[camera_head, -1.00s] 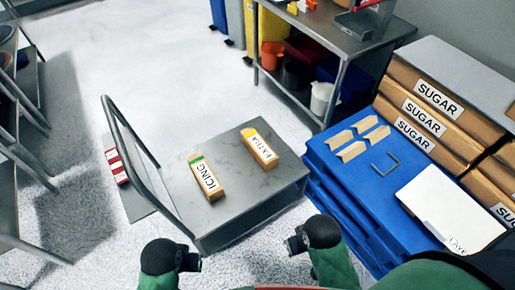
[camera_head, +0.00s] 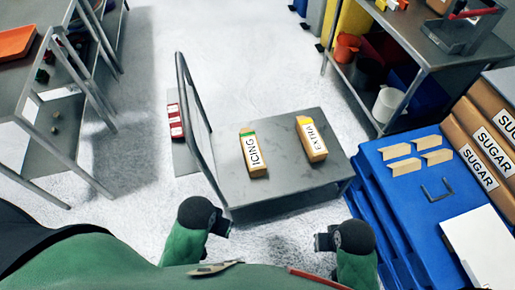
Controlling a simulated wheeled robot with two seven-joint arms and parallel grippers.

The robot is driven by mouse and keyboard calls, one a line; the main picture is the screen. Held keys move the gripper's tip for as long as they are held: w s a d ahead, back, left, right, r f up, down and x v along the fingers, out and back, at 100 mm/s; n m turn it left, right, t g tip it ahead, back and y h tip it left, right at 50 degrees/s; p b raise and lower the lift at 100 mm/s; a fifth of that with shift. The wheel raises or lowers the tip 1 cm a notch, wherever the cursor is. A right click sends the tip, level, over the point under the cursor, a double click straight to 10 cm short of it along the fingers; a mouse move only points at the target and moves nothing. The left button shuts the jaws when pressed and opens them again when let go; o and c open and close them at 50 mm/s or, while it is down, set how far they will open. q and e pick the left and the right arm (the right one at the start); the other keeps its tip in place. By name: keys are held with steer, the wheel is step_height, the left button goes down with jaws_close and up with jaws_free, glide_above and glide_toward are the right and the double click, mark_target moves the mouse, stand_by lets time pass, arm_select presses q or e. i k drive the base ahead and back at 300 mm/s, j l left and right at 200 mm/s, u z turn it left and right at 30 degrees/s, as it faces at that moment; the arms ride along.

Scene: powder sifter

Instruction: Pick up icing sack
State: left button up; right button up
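The icing sack (camera_head: 253,153) is a tan pack with a green band at its top and a white label reading ICING. It lies on the grey deck of a cart (camera_head: 284,184), left of a similar sack labelled EXTRA (camera_head: 311,140). My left gripper (camera_head: 222,229) is in front of the cart's near left corner, below the icing sack in the picture. My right gripper (camera_head: 319,242) is in front of the cart's near edge, further right. Neither gripper touches a sack. Their fingers are too small and dark to tell open from shut.
The cart's upright handle (camera_head: 188,105) stands at its left side. Metal shelving (camera_head: 60,110) stands at left and a metal table (camera_head: 425,50) at back right.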

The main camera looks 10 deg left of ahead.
mark_target(254, 160)
steer(key=k+l, duration=0.15)
steer(key=l, duration=0.2)
steer(key=k+l+z, duration=0.1)
steer(key=l, duration=0.25)
steer(key=k+l, duration=0.2)
steer(key=l, duration=0.15)
steer(key=k+l+z, duration=0.1)
steer(key=l, duration=0.25)
